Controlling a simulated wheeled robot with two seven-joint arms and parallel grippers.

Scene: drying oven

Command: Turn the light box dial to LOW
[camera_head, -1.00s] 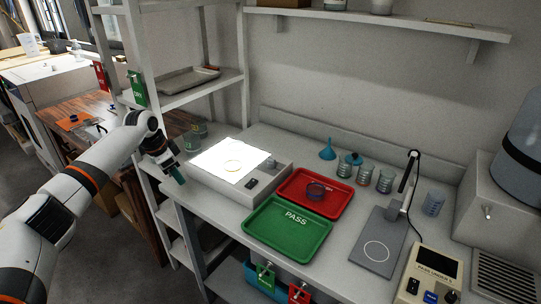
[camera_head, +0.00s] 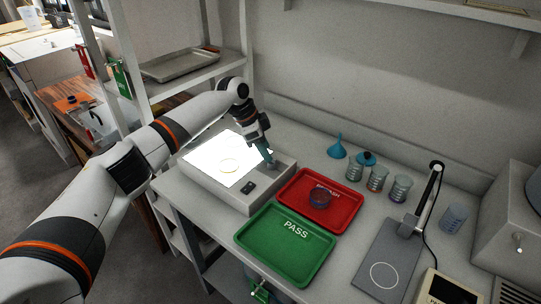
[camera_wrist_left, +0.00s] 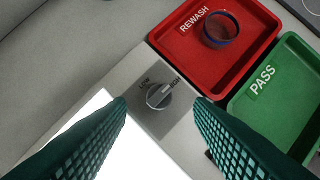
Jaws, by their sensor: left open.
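The dial's pointer is turned toward the HIGH side. My left gripper (camera_head: 268,157) is over the dial end of the box. In the left wrist view its teal fingers (camera_wrist_left: 160,108) are open, one on either side of the dial, with gaps visible. In the head view the gripper partly hides the dial. My right gripper is out of view.
A red REWASH tray (camera_head: 345,222) holding a round dish (camera_head: 320,198) and a green PASS tray (camera_head: 262,255) lie beside the box. A black switch (camera_head: 248,188) is on the box. Beakers (camera_head: 377,178) and a blue funnel (camera_head: 338,148) stand behind the trays.

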